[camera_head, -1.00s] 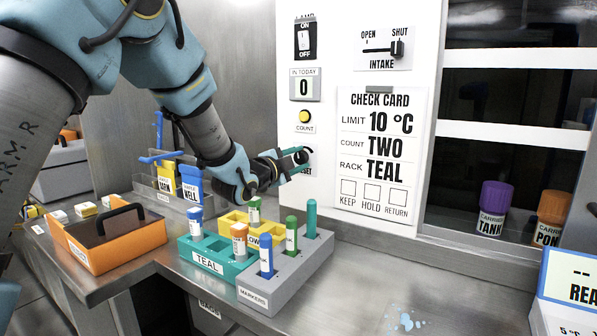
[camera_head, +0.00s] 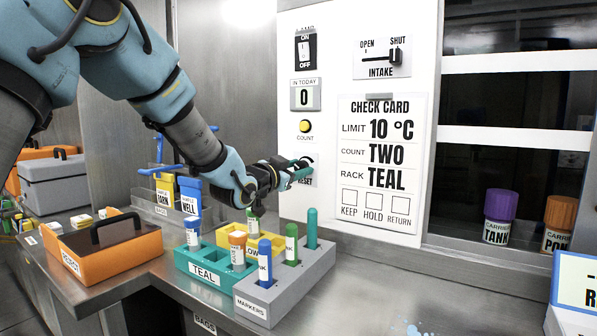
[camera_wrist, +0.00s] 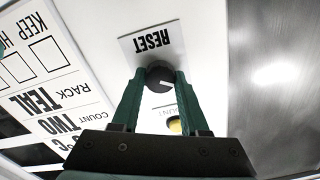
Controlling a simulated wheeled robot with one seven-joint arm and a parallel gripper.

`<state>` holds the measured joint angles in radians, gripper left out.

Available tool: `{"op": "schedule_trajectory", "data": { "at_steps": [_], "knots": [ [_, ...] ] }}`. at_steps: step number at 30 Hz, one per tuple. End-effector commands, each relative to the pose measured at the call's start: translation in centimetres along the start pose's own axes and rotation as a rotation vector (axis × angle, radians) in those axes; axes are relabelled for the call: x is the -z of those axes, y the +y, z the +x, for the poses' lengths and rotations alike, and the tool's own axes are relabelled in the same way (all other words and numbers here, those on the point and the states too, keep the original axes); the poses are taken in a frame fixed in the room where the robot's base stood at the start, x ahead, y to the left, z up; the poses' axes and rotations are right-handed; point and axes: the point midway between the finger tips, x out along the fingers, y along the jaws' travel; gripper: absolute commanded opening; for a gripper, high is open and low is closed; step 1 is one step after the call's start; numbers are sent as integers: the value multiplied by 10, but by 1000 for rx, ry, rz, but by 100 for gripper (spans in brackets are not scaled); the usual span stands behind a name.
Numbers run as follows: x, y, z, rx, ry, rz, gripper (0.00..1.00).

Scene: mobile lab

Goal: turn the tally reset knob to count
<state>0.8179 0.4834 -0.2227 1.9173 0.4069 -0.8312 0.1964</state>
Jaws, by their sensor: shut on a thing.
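The tally reset knob (camera_wrist: 160,77) is a round black knob with a white pointer line. It sits on the white wall panel beside an upside-down RESET label (camera_wrist: 152,40) in the wrist view. My gripper (camera_wrist: 158,84) is shut on the knob, with one green finger on each side. In the head view my gripper (camera_head: 302,167) reaches the panel from the left, and its fingers mostly hide the knob. The yellow COUNT button (camera_head: 305,126) is just above it.
Below my arm stand the teal rack (camera_head: 188,262), the grey markers rack (camera_head: 246,289) with upright tubes, and an orange carrier (camera_head: 148,246). The check card (camera_head: 385,185) is on the panel to the right. The counter right of the racks is mostly clear.

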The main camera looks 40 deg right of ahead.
Motion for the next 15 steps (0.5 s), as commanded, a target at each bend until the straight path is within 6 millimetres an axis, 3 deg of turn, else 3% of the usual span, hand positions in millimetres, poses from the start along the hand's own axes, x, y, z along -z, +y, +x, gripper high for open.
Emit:
{"op": "schedule_trajectory", "data": {
  "at_steps": [15],
  "knots": [
    [-2,0,0,0,-4,-62,0]
  ]
}}
